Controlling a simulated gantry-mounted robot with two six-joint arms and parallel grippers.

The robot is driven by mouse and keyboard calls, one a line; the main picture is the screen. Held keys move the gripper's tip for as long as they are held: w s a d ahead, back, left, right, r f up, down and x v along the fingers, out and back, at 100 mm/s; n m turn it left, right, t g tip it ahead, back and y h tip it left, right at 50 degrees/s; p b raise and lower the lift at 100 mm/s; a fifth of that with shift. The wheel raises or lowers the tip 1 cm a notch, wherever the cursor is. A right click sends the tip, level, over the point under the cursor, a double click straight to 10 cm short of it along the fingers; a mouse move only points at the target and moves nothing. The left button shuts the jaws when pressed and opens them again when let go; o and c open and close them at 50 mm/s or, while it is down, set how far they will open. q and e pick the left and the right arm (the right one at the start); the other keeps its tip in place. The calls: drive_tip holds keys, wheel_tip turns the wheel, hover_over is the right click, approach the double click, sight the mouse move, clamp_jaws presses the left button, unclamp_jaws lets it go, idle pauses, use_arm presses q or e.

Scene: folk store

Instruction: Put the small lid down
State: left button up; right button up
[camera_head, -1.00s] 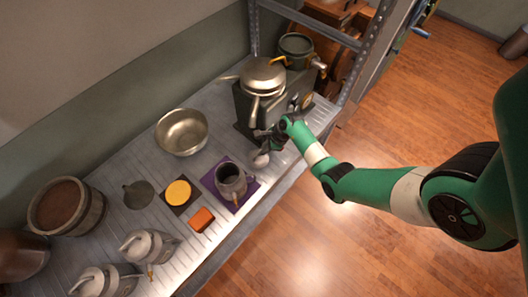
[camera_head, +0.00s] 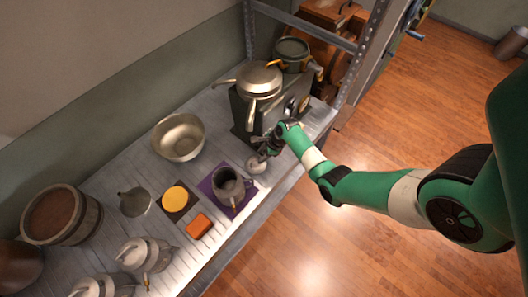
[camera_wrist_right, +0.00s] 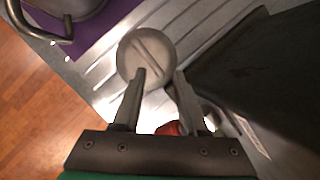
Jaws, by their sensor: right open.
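The small lid (camera_head: 256,167) is a pale round disc beside the purple mat, near the bench's front edge. In the right wrist view the lid (camera_wrist_right: 144,50) shows a bar across its top and appears to lie on the ridged metal bench. My right gripper (camera_wrist_right: 160,74) is open, its fingertips apart at the lid's near edge; I cannot tell whether they touch it. In the head view this gripper (camera_head: 265,152) is just behind the lid. A grey mug (camera_head: 229,187) stands on the purple mat (camera_head: 246,200). My left gripper is not in view.
A dark stove (camera_head: 243,112) with a lidded pan (camera_head: 260,78) stands close behind the gripper. A metal bowl (camera_head: 178,138), an orange block (camera_head: 198,225), a yellow disc (camera_head: 175,199) and metal pots (camera_head: 145,253) stand further left. Bare bench lies between bowl and mat.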

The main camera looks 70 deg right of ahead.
drive_tip(key=p+v, duration=0.5)
drive_tip(key=v, duration=0.7)
drive_tip(key=shift+r, duration=0.1)
